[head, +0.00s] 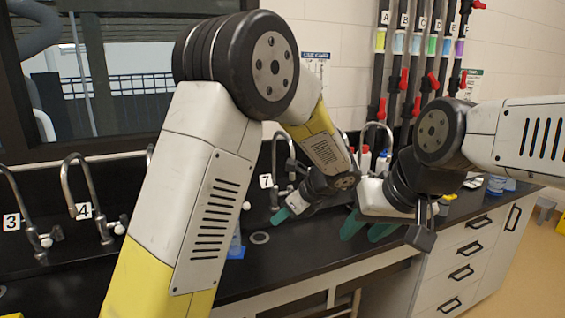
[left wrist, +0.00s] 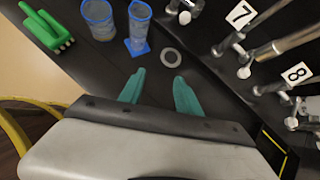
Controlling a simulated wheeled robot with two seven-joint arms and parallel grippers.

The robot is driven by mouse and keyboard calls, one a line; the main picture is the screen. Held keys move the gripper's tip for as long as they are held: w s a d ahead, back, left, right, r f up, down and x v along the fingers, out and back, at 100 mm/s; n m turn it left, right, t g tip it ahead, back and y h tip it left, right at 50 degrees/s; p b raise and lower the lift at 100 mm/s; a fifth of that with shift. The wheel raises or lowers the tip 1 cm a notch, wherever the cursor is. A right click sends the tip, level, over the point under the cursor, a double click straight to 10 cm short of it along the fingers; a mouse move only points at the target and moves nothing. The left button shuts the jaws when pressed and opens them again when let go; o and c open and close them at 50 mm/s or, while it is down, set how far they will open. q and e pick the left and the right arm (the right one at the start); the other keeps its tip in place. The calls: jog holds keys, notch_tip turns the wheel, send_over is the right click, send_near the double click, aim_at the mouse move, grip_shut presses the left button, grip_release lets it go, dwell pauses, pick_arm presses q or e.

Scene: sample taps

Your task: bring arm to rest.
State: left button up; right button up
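My left gripper (head: 288,209) has teal fingers and hangs over the black counter near tap 7 in the head view. In the left wrist view its two fingers (left wrist: 158,86) are spread apart with nothing between them, pointing at the counter near a round drain (left wrist: 171,57). My right gripper (head: 366,230) is at the right of the left one in the head view. Its teal fingers point down to the left and stand apart, with nothing seen between them. My left arm hides part of the counter and taps.
Taps labelled 3, 4 (head: 84,200) and 7 (head: 277,165) line the black counter (head: 310,245). The left wrist view shows a blue-rimmed beaker (left wrist: 99,20), a clear cylinder with blue base (left wrist: 138,28) and a green pronged object (left wrist: 47,30). Drawers (head: 466,255) are at right.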

pick_arm(q)
jog(key=s+a+r+n+g+h, duration=0.1)
jog(key=s+a+r+n+h, duration=0.15)
jog(key=s+a+n, duration=0.3)
jog(key=s+a+r+n+g+h, duration=0.1)
jog(key=s+a+r+n+h, duration=0.1)
jog(key=s+a+r+n, duration=0.3)
jog(key=s+a+r+n+t+h, duration=0.1)
jog(key=s+a+r+n+h, duration=0.1)
jog(key=s+n, duration=0.5)
jog(key=s+a+r+n+t+h, duration=0.1)
jog(key=s+a+r+n, duration=0.1)
jog(key=s+n, duration=0.5)
jog(key=shift+r+t+h, duration=0.15)
jog(key=shift+t+h, duration=0.15)
jog(key=shift+h, duration=0.05)
jog(key=shift+a, duration=0.1)
